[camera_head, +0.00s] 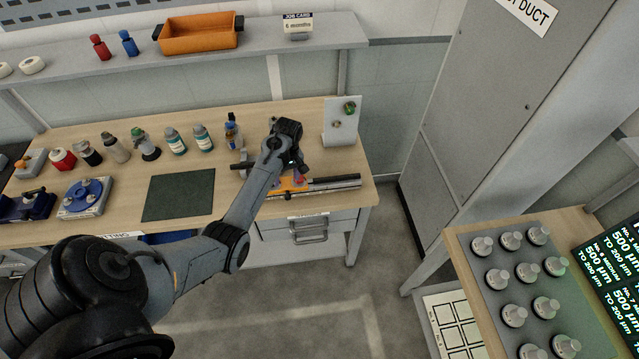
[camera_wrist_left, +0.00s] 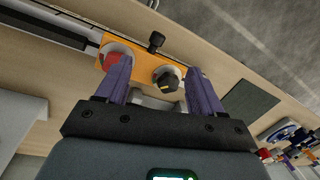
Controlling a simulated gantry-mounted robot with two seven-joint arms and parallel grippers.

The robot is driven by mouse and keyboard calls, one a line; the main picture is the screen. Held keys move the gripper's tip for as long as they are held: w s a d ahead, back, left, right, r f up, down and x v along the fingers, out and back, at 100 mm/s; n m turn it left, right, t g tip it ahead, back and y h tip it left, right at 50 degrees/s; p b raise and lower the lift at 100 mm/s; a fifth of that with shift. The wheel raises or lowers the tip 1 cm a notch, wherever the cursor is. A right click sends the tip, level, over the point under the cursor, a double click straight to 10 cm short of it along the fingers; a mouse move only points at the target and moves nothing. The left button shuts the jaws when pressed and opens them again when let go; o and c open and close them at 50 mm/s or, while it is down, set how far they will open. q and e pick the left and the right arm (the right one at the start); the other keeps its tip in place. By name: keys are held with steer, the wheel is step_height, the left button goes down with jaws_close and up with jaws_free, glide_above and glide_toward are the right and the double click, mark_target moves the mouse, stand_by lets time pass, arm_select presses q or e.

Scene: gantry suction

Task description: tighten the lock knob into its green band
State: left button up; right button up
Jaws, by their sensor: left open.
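An orange carriage (camera_wrist_left: 140,52) sits on a dark rail at the right end of the workbench; the orange carriage (camera_head: 290,184) also shows in the head view. I cannot tell which is the lock knob, and no green band is clear. My left gripper (camera_wrist_left: 158,67) is open above the carriage, the round black knob between its fingers; I see no contact.
A dark mat (camera_head: 179,195) lies left of the rail on the bench (camera_head: 112,203). Several bottles stand behind it. An upright white panel (camera_head: 340,124) with small knobs stands at the bench's back right. An orange bin (camera_head: 199,34) is on the shelf above.

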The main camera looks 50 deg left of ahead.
arm_select(q)
steer(key=w+a+r+t, duration=0.1)
steer(key=w+r+t, duration=0.1)
steer(key=w+r, duration=0.35)
steer(key=f+b, duration=0.1)
steer(key=f, duration=1)
steer(key=shift+a, duration=0.2)
steer(key=shift+c, duration=0.3)
steer(key=c, duration=1)
